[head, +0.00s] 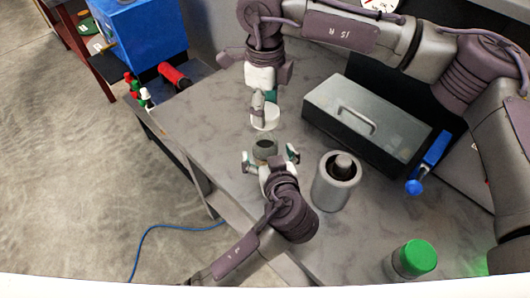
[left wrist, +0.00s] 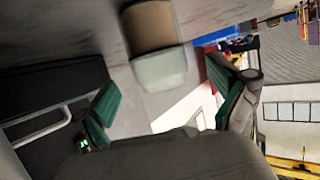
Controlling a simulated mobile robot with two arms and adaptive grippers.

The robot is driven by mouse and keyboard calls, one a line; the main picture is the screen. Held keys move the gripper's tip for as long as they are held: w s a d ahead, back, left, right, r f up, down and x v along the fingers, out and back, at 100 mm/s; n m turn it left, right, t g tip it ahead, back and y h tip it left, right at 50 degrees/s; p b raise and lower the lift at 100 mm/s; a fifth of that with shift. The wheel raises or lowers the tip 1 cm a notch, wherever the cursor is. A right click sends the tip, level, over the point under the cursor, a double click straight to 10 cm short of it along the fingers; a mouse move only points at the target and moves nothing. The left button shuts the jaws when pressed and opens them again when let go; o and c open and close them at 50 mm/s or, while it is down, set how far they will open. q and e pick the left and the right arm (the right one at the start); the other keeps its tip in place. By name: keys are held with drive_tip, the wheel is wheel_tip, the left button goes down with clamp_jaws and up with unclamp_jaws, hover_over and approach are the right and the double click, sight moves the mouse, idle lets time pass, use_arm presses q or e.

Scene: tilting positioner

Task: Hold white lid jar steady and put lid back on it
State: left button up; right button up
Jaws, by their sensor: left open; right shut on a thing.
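The jar (head: 265,147) stands on the grey table, looking dark and open at the top in the head view. In the left wrist view, which is upside down, the jar (left wrist: 152,28) shows a brown part and a pale part. The white lid (head: 264,119) is above and just behind the jar in the head view, apart from it as far as I can tell. My right gripper (head: 260,101) is shut on the lid from above. My left gripper (head: 269,157) is open, its fingers spread on either side of the jar's near side, with gaps visible.
A grey metal toolbox (head: 335,112) with a handle stands right of the jar. A silver cylinder (head: 336,190) with a dark knob stands close to my left gripper. A green-lidded jar (head: 414,260) and a blue tool (head: 430,164) are further right. The table left of the jar is clear.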

use_arm(q)
drive_tip(key=x, duration=0.4)
drive_tip(key=shift+w, duration=0.2)
use_arm(e)
drive_tip(key=shift+w, duration=0.15)
use_arm(q)
drive_tip(key=c, duration=1.8)
use_arm(e)
hover_over(265, 140)
drive_tip(key=shift+f, duration=2.55)
drive_tip(key=shift+f, duration=0.9)
use_arm(q)
clamp_jaws()
use_arm(e)
drive_tip(key=shift+f, duration=0.55)
